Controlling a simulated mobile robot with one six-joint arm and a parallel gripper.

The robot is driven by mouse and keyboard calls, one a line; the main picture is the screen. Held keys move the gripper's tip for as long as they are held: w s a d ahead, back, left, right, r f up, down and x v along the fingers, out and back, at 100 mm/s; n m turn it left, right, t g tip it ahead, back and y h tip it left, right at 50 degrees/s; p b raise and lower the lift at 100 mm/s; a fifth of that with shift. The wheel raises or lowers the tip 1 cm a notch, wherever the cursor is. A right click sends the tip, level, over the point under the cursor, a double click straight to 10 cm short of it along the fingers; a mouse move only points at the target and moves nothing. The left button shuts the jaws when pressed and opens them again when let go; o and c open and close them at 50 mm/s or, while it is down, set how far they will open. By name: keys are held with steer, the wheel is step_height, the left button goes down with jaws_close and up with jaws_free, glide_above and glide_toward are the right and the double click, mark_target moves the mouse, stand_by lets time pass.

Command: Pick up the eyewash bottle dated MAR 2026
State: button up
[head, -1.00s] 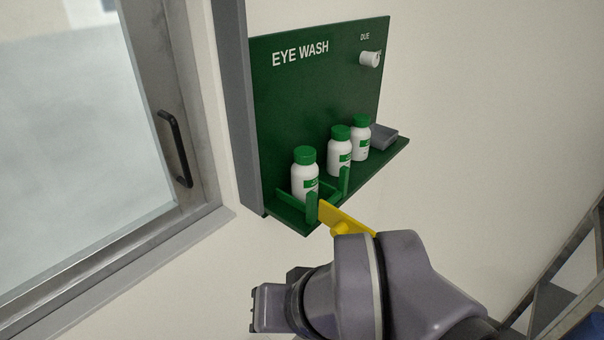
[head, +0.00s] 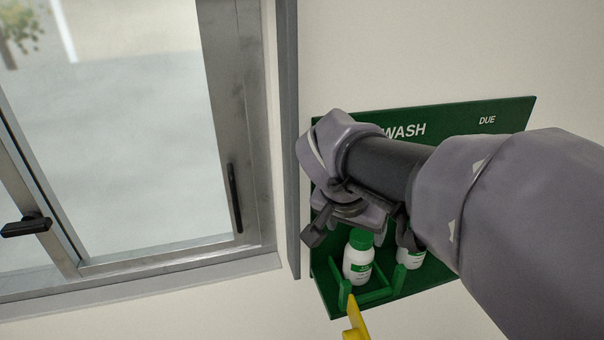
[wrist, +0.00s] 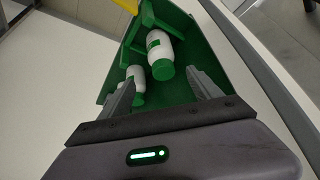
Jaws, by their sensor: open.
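A white eyewash bottle with a green cap (head: 358,262) stands behind the low green rail at the shelf's left end. A second such bottle (head: 411,258) stands to its right, partly hidden by my arm. In the wrist view the railed bottle (wrist: 160,48) lies ahead between my fingers, cap toward me; another bottle (wrist: 132,82) is by the left finger. No date is legible on any label. My gripper (head: 362,230) is open and empty, above and in front of the bottles; its fingers also show in the wrist view (wrist: 163,90). Any third bottle is hidden behind my arm.
The green EYE WASH board (head: 515,112) backs the shelf, its middle covered by my arm. A grey post and a window with a black handle (head: 232,198) are on the left.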

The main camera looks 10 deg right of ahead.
mark_target(356, 249)
steer(key=b+x, duration=0.2)
steer(key=x, duration=0.4)
steer(key=b+x, duration=0.1)
steer(key=x, duration=0.5)
steer(key=shift+w+a+f+b, duration=0.15)
steer(key=shift+f+b, duration=0.15)
steer(key=shift+b, duration=0.1)
steer(key=x, duration=0.2)
steer(key=b+x, duration=0.1)
steer(key=x, duration=0.1)
steer(key=shift+w+d+f, duration=0.1)
steer(key=shift+w+d, duration=0.15)
steer(key=shift+d, duration=0.2)
steer(key=shift+a, duration=0.1)
steer(key=shift+s, duration=0.1)
steer(key=shift+c, duration=0.4)
steer(key=c, duration=1.4)
